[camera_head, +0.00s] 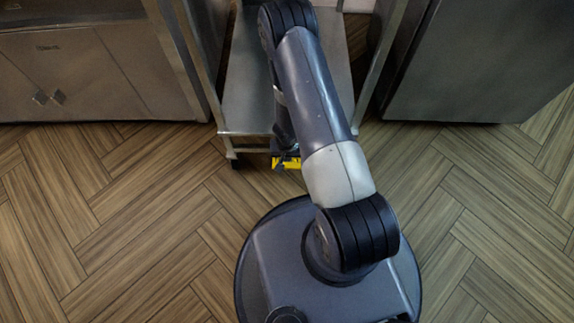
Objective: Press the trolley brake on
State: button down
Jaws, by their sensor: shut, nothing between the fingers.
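The trolley (245,108) is a grey metal frame with a low shelf, standing between two steel units at the top of the head view. A yellow brake pedal (276,163) sits low at the trolley's front edge. My arm reaches forward over the trolley and bends down in front of the shelf. My gripper (287,157) is shut and empty, small and dark, at the pedal and covering part of it. I cannot tell whether it touches the pedal or how far the pedal is pressed. My arm hides the right part of the trolley's front.
A steel cabinet (85,75) with two door handles stands on the left. A grey steel unit (465,65) stands close on the right. A dark caster (234,162) shows under the trolley's left front corner. The wooden floor (120,225) around my base is clear.

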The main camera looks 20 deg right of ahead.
aim_at(288, 168)
jog(key=shift+w+d+f+b, duration=0.1)
jog(key=shift+w+f+b, duration=0.05)
jog(key=shift+f+b, duration=1.4)
jog(key=shift+w+f+b, duration=0.15)
jog(key=shift+f+b, duration=0.85)
jog(key=shift+f, duration=1.05)
notch_tip(288, 168, down, 4)
jog(key=b, duration=0.3)
jog(key=shift+b, duration=0.35)
jog(key=shift+r+p, duration=0.3)
jog(key=shift+r, duration=0.1)
jog(key=shift+s+f+b, duration=0.15)
jog(key=shift+s+b, duration=0.05)
jog(key=shift+b, duration=0.65)
jog(key=s+b, duration=0.1)
jog(key=b, duration=0.1)
jog(key=s+a+r+b, duration=0.1)
jog(key=b, duration=0.1)
jog(key=shift+s+r, duration=0.2)
jog(key=shift+s, duration=0.05)
